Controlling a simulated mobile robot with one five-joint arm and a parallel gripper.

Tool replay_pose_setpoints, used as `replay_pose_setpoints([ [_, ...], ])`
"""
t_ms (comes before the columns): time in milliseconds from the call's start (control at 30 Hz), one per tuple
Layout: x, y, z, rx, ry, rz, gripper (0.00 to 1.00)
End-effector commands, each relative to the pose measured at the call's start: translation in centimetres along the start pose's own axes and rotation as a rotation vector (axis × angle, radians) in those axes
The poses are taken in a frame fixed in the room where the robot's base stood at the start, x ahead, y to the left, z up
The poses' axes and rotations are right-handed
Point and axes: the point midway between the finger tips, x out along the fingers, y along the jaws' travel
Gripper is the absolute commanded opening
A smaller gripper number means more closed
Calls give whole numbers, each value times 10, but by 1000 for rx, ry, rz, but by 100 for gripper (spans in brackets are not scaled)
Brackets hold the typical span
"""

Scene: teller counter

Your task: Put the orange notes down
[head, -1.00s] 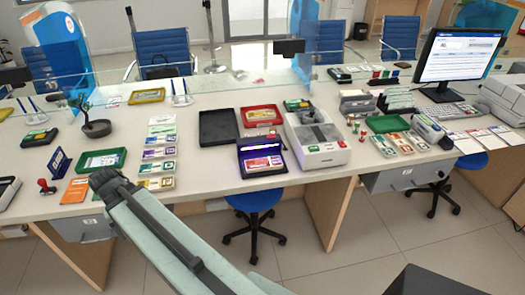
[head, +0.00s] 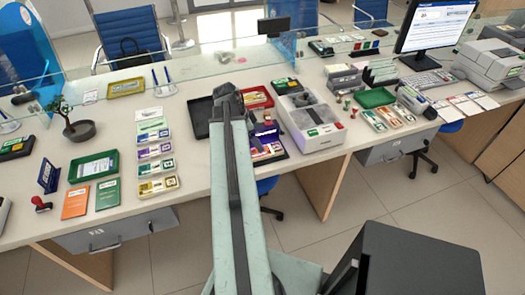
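My gripper (head: 229,97) is the dark end of my arm, over the counter beside the black tray. It is seen from behind, so its fingers and anything between them are hidden. I cannot pick out the orange notes with certainty. A bundle with a yellow-orange look (head: 158,187) lies at the near end of a column of banded notes, left of my arm. A reddish-orange bundle (head: 389,117) lies in a small row at the right. Both are apart from my gripper.
The black tray (head: 199,119) is partly behind my arm. A purple-lit note checker (head: 267,151) and a grey counting machine (head: 310,121) stand just right of it. A red tray (head: 257,97) lies behind. Bare counter (head: 195,180) shows between the note column and my arm.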

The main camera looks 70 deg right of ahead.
Motion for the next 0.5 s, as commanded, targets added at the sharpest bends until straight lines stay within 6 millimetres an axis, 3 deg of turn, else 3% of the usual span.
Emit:
replay_pose_setpoints([
  [200,30,2,-3,7,-1,4,80],
  [367,32,3,-6,10,-1,5,80],
  [500,52,4,-6,13,-1,6,80],
])
